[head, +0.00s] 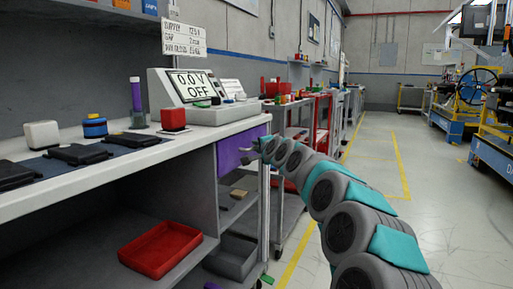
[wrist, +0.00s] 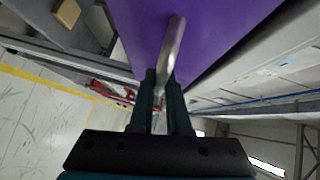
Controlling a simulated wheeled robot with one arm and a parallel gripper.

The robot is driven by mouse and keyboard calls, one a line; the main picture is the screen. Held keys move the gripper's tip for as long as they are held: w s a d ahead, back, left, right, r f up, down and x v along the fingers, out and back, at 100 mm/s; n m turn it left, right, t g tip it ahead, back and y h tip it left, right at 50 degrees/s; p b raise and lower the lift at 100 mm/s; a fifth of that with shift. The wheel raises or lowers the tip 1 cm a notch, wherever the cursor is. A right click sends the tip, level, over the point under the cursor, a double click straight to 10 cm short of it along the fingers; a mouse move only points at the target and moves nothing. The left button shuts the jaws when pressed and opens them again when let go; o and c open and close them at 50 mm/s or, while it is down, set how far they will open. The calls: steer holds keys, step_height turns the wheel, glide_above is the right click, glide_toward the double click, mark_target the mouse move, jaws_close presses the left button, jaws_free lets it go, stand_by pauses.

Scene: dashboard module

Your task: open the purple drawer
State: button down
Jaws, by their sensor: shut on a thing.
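The purple drawer (head: 238,150) is under the white bench top at its right end. Its front fills the upper middle of the wrist view (wrist: 215,30). A metal bar handle (wrist: 175,40) stands out from the purple front. My gripper (wrist: 162,80) is shut on the handle, with a dark finger on each side of it. In the head view my gripper (head: 254,150) is small and at the drawer front, reached by my arm from the right. I cannot tell from these views how far the drawer stands out.
A red tray (head: 160,248) and a grey bin (head: 232,256) sit on the shelf below. A grey trolley and red cart (head: 325,125) stand beyond.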

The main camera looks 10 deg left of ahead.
steer(key=s+d+b, duration=0.2)
steer(key=s+d, duration=0.2)
steer(key=d, duration=0.6)
steer(key=s+d+b, duration=0.2)
steer(key=s+d, duration=0.1)
steer(key=d, duration=0.8)
steer(key=shift+s+d, duration=0.2)
steer(key=shift+s, duration=0.2)
steer(key=c, duration=0.9)
jaws_free()
steer(key=v, duration=0.7)
steer(key=shift+s+d+p, duration=0.15)
steer(key=shift+s+p, duration=0.15)
steer(key=shift+s, duration=0.05)
